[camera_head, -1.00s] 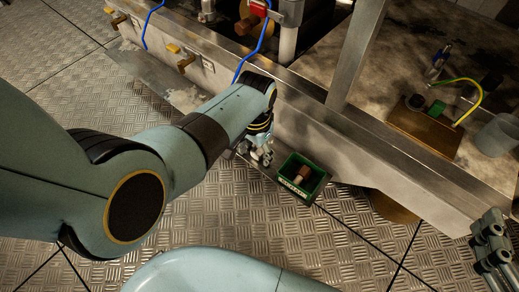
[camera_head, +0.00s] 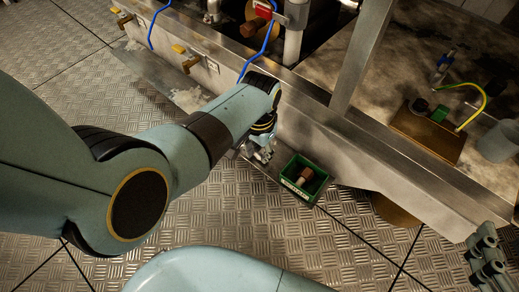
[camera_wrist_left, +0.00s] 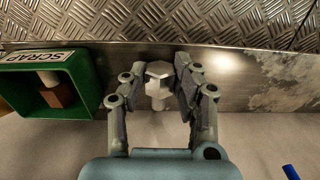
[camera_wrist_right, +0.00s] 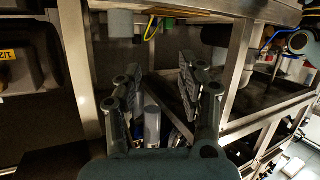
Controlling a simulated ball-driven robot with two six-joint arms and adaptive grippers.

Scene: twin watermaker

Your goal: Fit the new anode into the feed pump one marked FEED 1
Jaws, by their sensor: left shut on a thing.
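My left gripper (camera_head: 264,154) is low beside the front of the metal bench, just left of the green scrap bin. In the left wrist view, its fingers (camera_wrist_left: 158,82) are shut on a pale, hex-headed metal piece (camera_wrist_left: 157,90), which looks like the new anode; its lower part runs down between the fingers. My right gripper (camera_head: 488,262) is at the lower right of the head view. In the right wrist view, its fingers (camera_wrist_right: 157,88) stand apart with nothing between them. I cannot read a FEED 1 mark in any view.
The green bin (camera_head: 291,189), marked SCRAP in the left wrist view (camera_wrist_left: 35,57), holds a brown block with a pale stub. Brass taps (camera_head: 192,62) stick out of the bench front. A blue hose (camera_head: 262,45) hangs over the edge. A metal post (camera_head: 362,55) rises from the bench.

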